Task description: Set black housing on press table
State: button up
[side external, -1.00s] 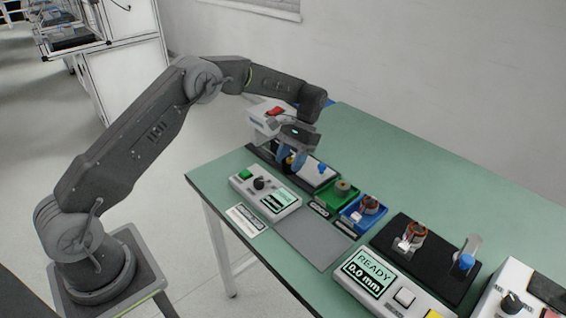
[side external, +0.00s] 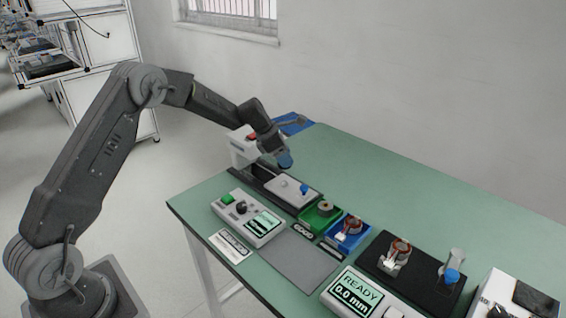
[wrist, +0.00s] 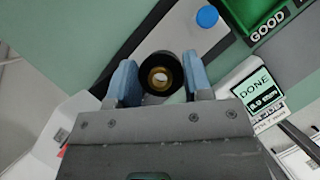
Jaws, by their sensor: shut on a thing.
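The black housing (wrist: 150,65) is a dark round part with a brass-coloured ring in its bore, seen end-on in the wrist view. My gripper (wrist: 161,80) is shut on it, with one blue finger on each side. In the side view my gripper (side external: 284,161) is raised above the back of a white plate (side external: 297,196) and tilted. The housing cannot be made out there. A white press-like unit (side external: 242,150) with a red button stands left of my gripper. I cannot tell which surface is the press table.
The white plate carries a blue knob (side external: 304,188). Green (side external: 320,216) and blue (side external: 347,233) bins stand to its right. A control box (side external: 248,217) with a green button is in front. A black fixture (side external: 410,272) is farther right. The green table behind is clear.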

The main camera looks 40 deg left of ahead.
jog(key=shift+w+a+f+n, duration=0.1)
jog(key=shift+w+n, duration=0.05)
jog(key=shift+n, duration=0.15)
jog(key=shift+f, duration=2.3)
jog(key=shift+f, duration=0.4)
jog(key=shift+f, duration=0.6)
jog(key=shift+f, duration=0.3)
jog(key=o, duration=1)
jog(key=v, duration=1.4)
